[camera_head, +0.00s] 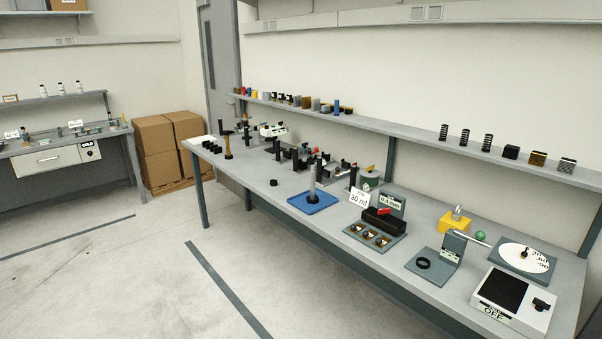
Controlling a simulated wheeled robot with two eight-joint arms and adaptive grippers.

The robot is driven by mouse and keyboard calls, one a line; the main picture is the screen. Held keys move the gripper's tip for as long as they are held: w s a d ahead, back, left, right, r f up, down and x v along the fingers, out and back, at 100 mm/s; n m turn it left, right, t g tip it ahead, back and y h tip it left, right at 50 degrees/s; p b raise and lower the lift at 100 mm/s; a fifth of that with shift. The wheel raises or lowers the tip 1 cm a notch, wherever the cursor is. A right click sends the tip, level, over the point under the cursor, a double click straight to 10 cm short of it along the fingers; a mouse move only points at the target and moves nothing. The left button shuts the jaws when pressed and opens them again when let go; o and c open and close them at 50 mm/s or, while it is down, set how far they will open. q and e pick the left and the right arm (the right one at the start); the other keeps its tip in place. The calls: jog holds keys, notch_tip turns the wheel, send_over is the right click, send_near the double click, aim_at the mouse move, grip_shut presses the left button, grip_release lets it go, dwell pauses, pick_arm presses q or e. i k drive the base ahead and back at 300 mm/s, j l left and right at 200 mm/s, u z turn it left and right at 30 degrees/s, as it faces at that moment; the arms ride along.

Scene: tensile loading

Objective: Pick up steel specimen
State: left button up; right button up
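Neither of my grippers shows in the head view. I cannot single out the steel specimen with certainty. Several small blocks, including gold, grey and blue ones, stand in a row on the wall shelf (370,124) above the long workbench (270,213). At that shelf's right end stand several dark springs, a black block (511,152), a gold and black block (537,159) and a grey and black block (567,165). They are too small to tell their material.
The bench also holds a blue tray (326,205) with an upright cylinder, a grey plate with square sockets (360,233), a yellow block (454,222), a round white dial (523,257) and a white scale (510,301). Cardboard boxes (154,137) stand behind. The floor in front is clear.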

aim_at(314, 198)
jog(key=i+u, duration=0.5)
jog(key=i, duration=0.65)
jog(key=i+j+z, duration=0.2)
jog(key=i+z, duration=0.25)
jog(key=i+j+z, duration=0.35)
jog(key=i+z, duration=0.15)
